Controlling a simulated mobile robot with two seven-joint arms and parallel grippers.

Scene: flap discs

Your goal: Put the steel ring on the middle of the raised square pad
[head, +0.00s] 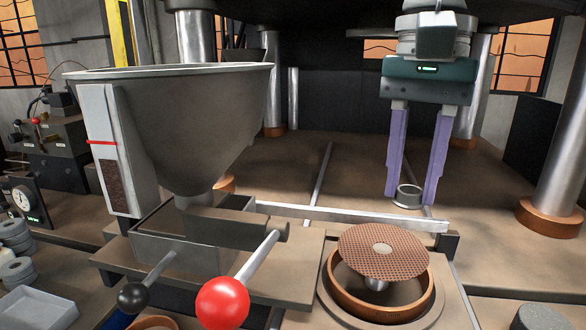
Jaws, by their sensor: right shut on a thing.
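My right gripper (411,196) points down at the right, with its purple fingers shut on the small steel ring (407,204). The ring is level between the fingertips, behind the brown mesh disc; the gap beneath it is hard to judge. A square-edged pale plate (458,308) at the lower right may be the raised square pad. A copper-coloured round rim (360,304) stands on it. The round mesh disc (350,245) with a pale centre sits tilted above this rim on a metal post and hides part of its inside. My left gripper is not in view.
A large grey hopper (215,110) stands at left centre. A lever with a red ball (222,302) and a black knob (132,297) stick out in front. A metal rail (350,215) crosses behind the disc. Steel columns (560,130) stand at the right.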

